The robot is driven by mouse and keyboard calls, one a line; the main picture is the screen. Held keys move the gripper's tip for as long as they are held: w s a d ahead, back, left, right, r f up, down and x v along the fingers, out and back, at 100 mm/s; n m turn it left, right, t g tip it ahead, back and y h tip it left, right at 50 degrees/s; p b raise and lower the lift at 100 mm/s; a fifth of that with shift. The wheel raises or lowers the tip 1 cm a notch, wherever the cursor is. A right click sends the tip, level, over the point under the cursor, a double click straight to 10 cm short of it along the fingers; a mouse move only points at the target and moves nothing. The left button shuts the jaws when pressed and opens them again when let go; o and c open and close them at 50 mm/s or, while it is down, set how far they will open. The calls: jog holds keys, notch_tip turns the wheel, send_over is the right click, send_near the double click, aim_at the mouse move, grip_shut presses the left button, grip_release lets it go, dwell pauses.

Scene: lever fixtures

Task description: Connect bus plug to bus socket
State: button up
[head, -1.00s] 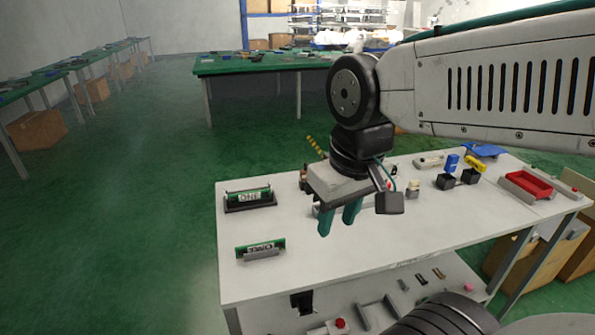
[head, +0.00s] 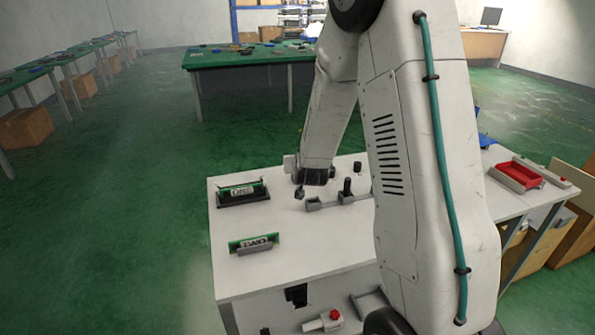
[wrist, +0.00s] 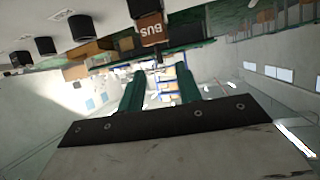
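A brown block marked BUS (wrist: 152,30) with a black part above it shows upside down at the top of the wrist view; I take it for the bus plug. A small white label (wrist: 62,15) shows at the top left beside black knob-like parts (wrist: 82,27); I cannot tell which part is the socket. In the head view my arm hides the fingers and the block.
Two green boards in holders stand on the white bench's left side, one at the back (head: 242,192) and one in front (head: 254,243). A grey bar fixture with a dark knob (head: 347,187) is near my wrist. A red tray (head: 520,173) is at the right.

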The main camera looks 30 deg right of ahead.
jog(key=x, duration=0.8)
jog(key=shift+w+d, duration=0.15)
grip_shut()
